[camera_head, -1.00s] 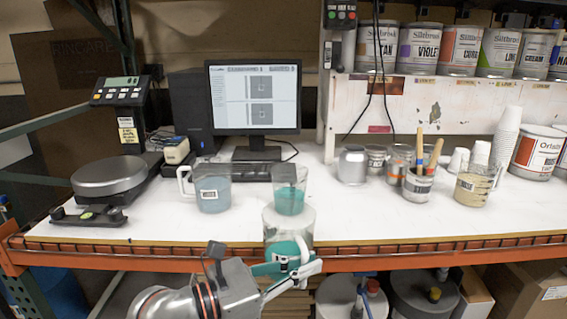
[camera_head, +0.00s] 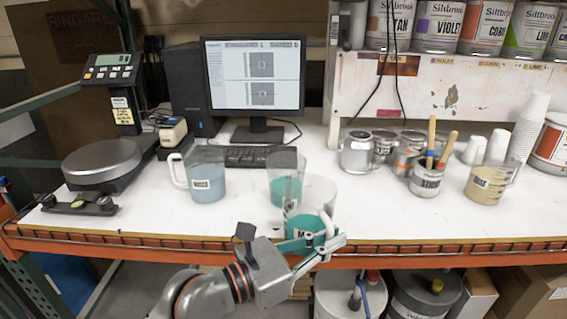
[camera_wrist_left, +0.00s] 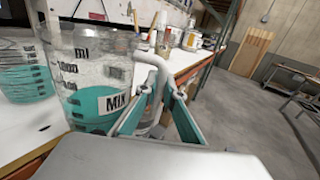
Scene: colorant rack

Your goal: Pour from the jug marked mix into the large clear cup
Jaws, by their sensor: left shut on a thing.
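The jug marked MIX (camera_head: 308,225) is clear with teal liquid low inside and is held about upright at the table's front edge. My left gripper (camera_head: 330,240) is shut on its handle, at the jug's right side. In the left wrist view the MIX label and measuring marks show on the jug (camera_wrist_left: 96,72), and the gripper fingers (camera_wrist_left: 158,100) close around the pale handle. The large clear cup (camera_head: 284,172) stands on the table just behind and left of the jug, with teal liquid in it. The jug partly hides it. It also shows at the left edge of the left wrist view (camera_wrist_left: 22,72).
A jug of blue-grey liquid (camera_head: 207,180) stands left of the cup. A scale (camera_head: 100,160), keyboard (camera_head: 247,156) and monitor (camera_head: 252,80) are behind. Cans, a brush pot (camera_head: 426,180) and a beige-filled cup (camera_head: 487,184) stand right. The white table (camera_head: 390,220) is clear right of the jug.

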